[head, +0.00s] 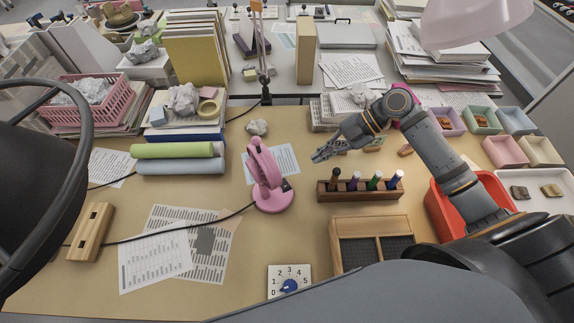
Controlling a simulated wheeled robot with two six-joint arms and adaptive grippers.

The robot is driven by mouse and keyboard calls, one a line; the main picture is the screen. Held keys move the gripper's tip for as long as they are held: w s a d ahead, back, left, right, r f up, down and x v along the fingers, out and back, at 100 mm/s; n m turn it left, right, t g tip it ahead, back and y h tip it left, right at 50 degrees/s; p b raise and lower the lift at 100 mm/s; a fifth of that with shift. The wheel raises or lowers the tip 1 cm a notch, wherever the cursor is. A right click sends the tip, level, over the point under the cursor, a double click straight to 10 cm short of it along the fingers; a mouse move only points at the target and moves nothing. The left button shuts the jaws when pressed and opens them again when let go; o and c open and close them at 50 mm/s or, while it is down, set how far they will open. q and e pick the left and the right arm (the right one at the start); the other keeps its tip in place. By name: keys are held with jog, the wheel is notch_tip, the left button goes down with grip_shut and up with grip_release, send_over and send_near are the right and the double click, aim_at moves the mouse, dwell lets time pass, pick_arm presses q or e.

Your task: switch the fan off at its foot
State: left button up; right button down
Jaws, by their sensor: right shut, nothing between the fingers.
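The pink fan (264,168) stands upright on the desk, left of the picture's middle, seen nearly edge-on. Its round pink foot (273,203) rests on the desk. A small dark part, apparently the switch (286,184), sits at the foot's right rear; its position is too small to read. A dark cord runs from the foot to the left. My right gripper (318,155) is shut and empty, above the desk to the right of and behind the fan, apart from it. My left gripper is not in view.
A wooden rack (360,193) with several markers stands right of the fan, below my right gripper. A dial plate (305,271), a divided wooden tray (335,238) and a red bin (437,212) are nearer. Green and blue rolls (180,168) lie left. Desk around the foot is mostly clear.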

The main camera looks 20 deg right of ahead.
jog(key=p+x, duration=0.1)
jog(key=x, duration=0.9)
jog(key=shift+s+a, duration=0.1)
jog(key=shift+a, duration=0.15)
jog(key=f, duration=0.1)
jog(key=w+f, duration=0.1)
jog(key=f, duration=0.1)
jog(key=shift+w+d+f, duration=0.1)
jog(key=shift+w+f, duration=0.1)
jog(key=shift+f, duration=0.15)
